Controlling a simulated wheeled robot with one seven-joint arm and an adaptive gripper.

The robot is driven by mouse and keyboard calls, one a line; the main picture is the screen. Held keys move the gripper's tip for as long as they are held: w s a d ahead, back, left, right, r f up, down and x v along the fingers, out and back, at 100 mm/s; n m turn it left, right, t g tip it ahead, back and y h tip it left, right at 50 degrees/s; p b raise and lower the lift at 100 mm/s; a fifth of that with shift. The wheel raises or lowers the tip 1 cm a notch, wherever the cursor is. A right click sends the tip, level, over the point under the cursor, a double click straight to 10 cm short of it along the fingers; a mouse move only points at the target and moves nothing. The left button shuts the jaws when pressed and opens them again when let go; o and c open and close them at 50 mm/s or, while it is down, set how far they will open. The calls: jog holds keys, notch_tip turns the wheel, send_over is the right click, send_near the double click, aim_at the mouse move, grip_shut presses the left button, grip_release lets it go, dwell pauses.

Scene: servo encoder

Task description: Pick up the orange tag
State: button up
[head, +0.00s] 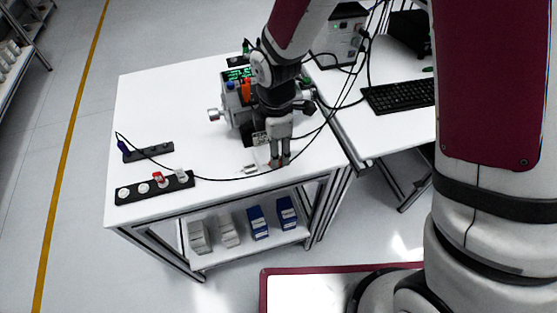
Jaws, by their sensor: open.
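A small orange piece (246,89), which looks like the orange tag, shows on the front of the grey device (232,102) on the white table. It is small, and my arm hides part of the device just right of it. My gripper (280,161) points down over the front right part of the table, nearer to me than the orange piece and apart from it. Its fingers are open, with a narrow gap and nothing visible between them. I cannot tell how high the fingertips are above the table.
A black power strip (128,196) with a red-topped plug lies at the table's front left, with a smaller black strip (158,151) behind it. A black cable runs along the front. A small whitish connector (250,169) lies left of my gripper. A keyboard (398,96) is on the right desk.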

jog(key=shift+w+f, duration=0.15)
jog(key=shift+f, duration=1)
jog(key=shift+w+f, duration=0.15)
jog(key=shift+f, duration=0.95)
jog(key=c, duration=0.9)
